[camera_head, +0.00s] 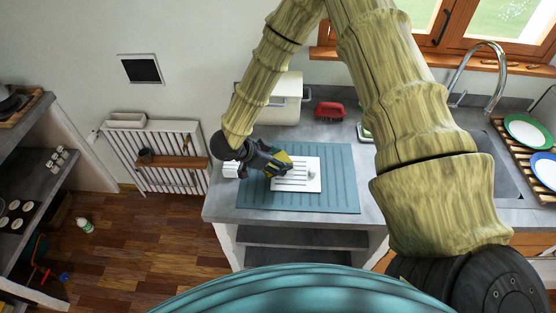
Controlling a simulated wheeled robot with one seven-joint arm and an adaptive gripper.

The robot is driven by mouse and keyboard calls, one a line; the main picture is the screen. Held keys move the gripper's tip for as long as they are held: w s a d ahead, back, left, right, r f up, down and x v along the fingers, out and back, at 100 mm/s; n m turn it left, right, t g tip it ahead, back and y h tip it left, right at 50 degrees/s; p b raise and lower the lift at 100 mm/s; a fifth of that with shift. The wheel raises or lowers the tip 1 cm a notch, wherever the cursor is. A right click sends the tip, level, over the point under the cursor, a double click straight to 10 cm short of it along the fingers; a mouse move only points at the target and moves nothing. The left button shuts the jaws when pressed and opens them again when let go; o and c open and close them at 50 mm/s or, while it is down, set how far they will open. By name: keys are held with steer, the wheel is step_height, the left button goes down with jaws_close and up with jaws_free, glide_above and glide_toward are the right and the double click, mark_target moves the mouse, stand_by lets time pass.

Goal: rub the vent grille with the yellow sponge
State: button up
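The vent grille (302,181) is a white plate with dark slots and a small grey knob-like detail at its right. It lies flat on a teal ribbed mat (335,200) on the counter. My gripper (279,163) reaches in from the left over the grille's upper left part. The yellow sponge (283,157) shows between its dark fingers, which look shut on it. The fingers hide much of the sponge and the grille's upper left corner. I cannot tell whether the sponge touches the grille.
A small white item (231,170) stands on the counter left of the mat. Behind are a cream box (285,108) and a red brush-like object (330,110). A sink (492,175) and a dish rack with plates (541,170) are at right. The mat's front is clear.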

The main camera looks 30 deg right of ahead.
glide_above(297, 174)
steer(key=shift+s+r+p, duration=0.15)
steer(key=shift+p, duration=0.3)
stand_by(0.6)
steer(key=shift+r, duration=0.1)
steer(key=shift+r, duration=2.95)
steer(key=shift+r, duration=1.5)
